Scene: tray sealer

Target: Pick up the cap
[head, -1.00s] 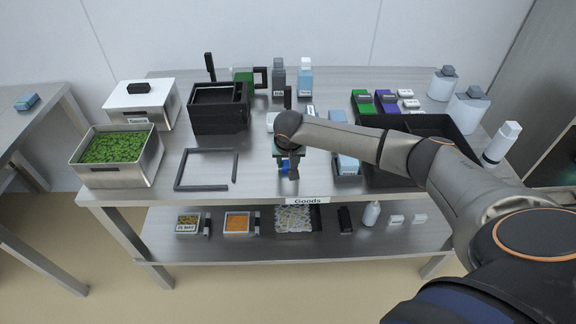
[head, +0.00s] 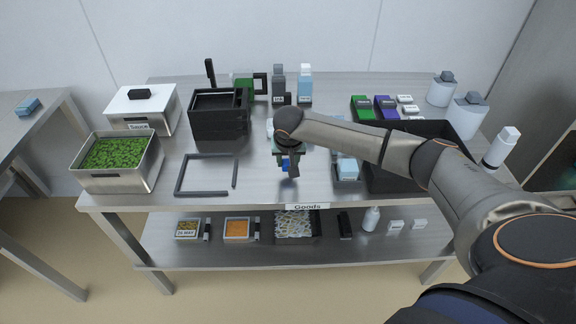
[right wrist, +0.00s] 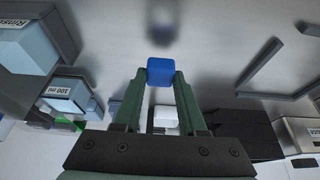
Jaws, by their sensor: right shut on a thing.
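The cap is a small blue block. In the right wrist view the cap (right wrist: 160,66) sits between the two fingertips of my right gripper (right wrist: 161,76), which is shut on it. In the head view the cap (head: 286,164) shows as a small blue patch at my right gripper (head: 291,167), over the front middle of the steel table (head: 262,186). A dark blurred shadow lies on the steel beyond the cap in the wrist view. How high the cap is above the table I cannot tell. My left gripper is not in view.
A dark open frame (head: 177,176) lies left of my gripper, with a steel bin of green leaves (head: 117,183) beyond it. A black holder with a light blue bottle (head: 347,169) is close on the right. A large black tray (head: 383,183) is further right.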

